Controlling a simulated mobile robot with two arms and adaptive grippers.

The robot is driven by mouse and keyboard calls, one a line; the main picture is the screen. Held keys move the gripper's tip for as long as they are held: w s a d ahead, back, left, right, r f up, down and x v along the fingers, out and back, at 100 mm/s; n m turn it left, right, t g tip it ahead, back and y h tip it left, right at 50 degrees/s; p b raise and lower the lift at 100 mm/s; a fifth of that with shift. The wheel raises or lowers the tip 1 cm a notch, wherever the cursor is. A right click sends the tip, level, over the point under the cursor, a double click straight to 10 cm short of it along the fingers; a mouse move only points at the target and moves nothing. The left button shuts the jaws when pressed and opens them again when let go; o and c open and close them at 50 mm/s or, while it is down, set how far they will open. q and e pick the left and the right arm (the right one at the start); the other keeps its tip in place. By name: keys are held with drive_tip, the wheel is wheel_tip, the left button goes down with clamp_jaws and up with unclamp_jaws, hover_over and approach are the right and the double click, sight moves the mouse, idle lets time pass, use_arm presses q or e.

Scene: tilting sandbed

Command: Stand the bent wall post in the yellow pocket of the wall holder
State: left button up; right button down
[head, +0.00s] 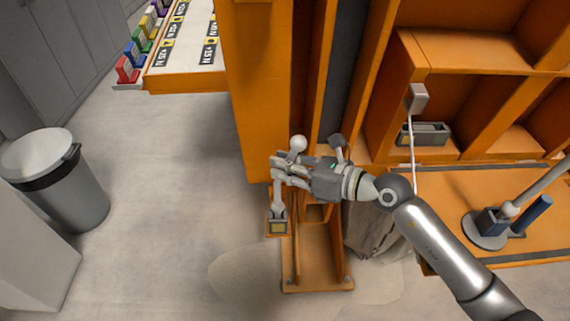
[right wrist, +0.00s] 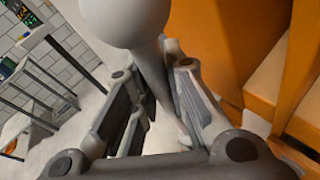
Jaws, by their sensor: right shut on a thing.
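The bent wall post is grey with a pale ball at its top (head: 297,143). My right gripper (head: 279,172) is shut on its shaft, just below the ball. In the right wrist view the post's ball and shaft (right wrist: 125,20) show large, with the shaft running down between the fingers. My left gripper is not in view.
An orange upright panel (head: 255,90) stands just behind the gripper. A grey tray (head: 430,132) sits on the orange shelves at right. A round-based stand (head: 487,229) is on the right bench. A bin (head: 55,175) stands at left; floor between is clear.

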drive_tip(key=shift+f+b, duration=0.55)
drive_tip(key=shift+f, duration=0.3)
drive_tip(key=c, duration=1.4)
unclamp_jaws()
drive_tip(key=o, duration=0.5)
